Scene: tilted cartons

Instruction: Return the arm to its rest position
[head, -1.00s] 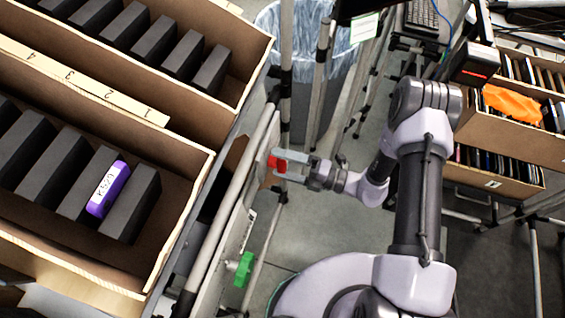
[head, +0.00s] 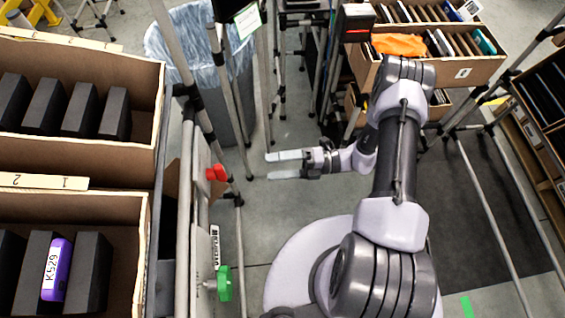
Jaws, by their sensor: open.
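My gripper (head: 286,165) is in the middle of the head view, pointing left. Its two pale fingers are spread apart with nothing between them. It hangs over open grey floor, to the right of the rack with the red clamp (head: 216,173) and apart from it. My arm reaches up from the round base at the bottom and bends back at the elbow.
Cardboard cartons (head: 147,203) with black dividers stand at left; a purple item labelled K529 (head: 57,270) sits between dividers in the lower one. A lined bin (head: 190,50) stands behind. Filled cartons (head: 440,70) are at upper right. Grey floor (head: 265,215) lies below my gripper.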

